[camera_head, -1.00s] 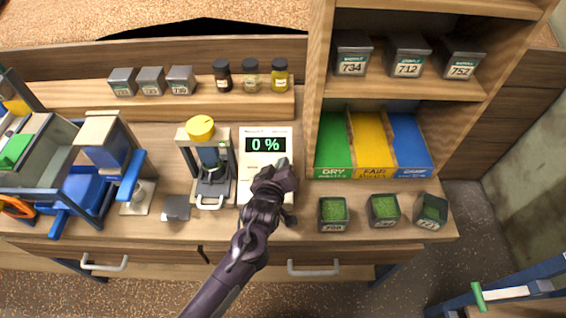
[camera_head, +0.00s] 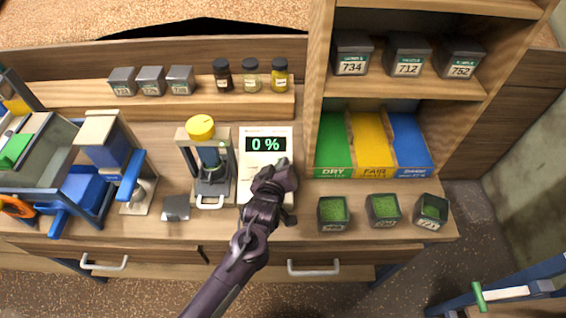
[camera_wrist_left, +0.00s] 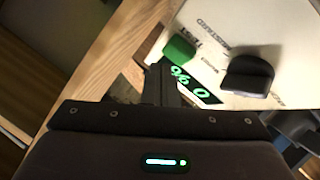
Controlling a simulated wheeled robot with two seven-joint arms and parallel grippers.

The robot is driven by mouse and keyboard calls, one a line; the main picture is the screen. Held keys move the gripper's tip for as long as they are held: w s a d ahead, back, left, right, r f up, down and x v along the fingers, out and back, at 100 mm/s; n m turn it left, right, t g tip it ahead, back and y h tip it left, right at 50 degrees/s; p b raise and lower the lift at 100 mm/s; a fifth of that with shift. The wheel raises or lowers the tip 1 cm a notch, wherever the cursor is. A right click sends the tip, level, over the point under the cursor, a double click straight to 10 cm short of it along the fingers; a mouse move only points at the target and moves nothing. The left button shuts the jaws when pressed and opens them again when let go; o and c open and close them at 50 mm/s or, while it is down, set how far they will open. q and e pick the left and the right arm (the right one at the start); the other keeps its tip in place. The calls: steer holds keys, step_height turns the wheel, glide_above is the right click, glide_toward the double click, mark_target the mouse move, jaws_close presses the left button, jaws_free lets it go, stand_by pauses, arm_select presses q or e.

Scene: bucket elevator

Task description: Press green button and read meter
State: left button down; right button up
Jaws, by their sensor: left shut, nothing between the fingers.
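The moisture meter (camera_head: 249,185) is a white panel on the bench, with a dark display (camera_head: 265,144) reading "0 %" in green. In the left wrist view its display (camera_wrist_left: 192,86) also shows, with the green button (camera_wrist_left: 178,50) and a black knob-like part (camera_wrist_left: 247,75) on the panel. My left gripper (camera_head: 280,170) is over the lower part of the meter, shut and empty. In the wrist view its dark fingertips (camera_wrist_left: 161,72) are right at the green button; I cannot tell whether they touch it. The button is hidden by the gripper in the head view. My right gripper is not in view.
A yellow-topped press (camera_head: 201,128) stands just left of the meter. Green, yellow and blue bins (camera_head: 370,172) sit to its right, with green-filled sample cups (camera_head: 333,226) in front. Small bottles (camera_head: 251,84) stand behind; a shelf post (camera_head: 314,100) rises at the right.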

arm_select(q)
steer(key=shift+w+f, duration=0.15)
steer(key=shift+f, duration=0.1)
steer(key=shift+w+f+b, duration=0.2)
steer(key=shift+f+b, duration=0.3)
stand_by(0.7)
stand_by(0.3)
steer(key=shift+s+r+p, duration=0.4)
steer(key=shift+r+p, duration=0.45)
steer(key=shift+p, duration=0.2)
steer(key=r+p, duration=0.1)
steer(key=s+r+p, duration=0.1)
steer(key=r+p, duration=0.1)
steer(key=s+r+p, duration=0.1)
steer(key=p, duration=0.1)
steer(key=shift+s+r, duration=0.15)
steer(key=shift+r, duration=0.1)
stand_by(0.4)
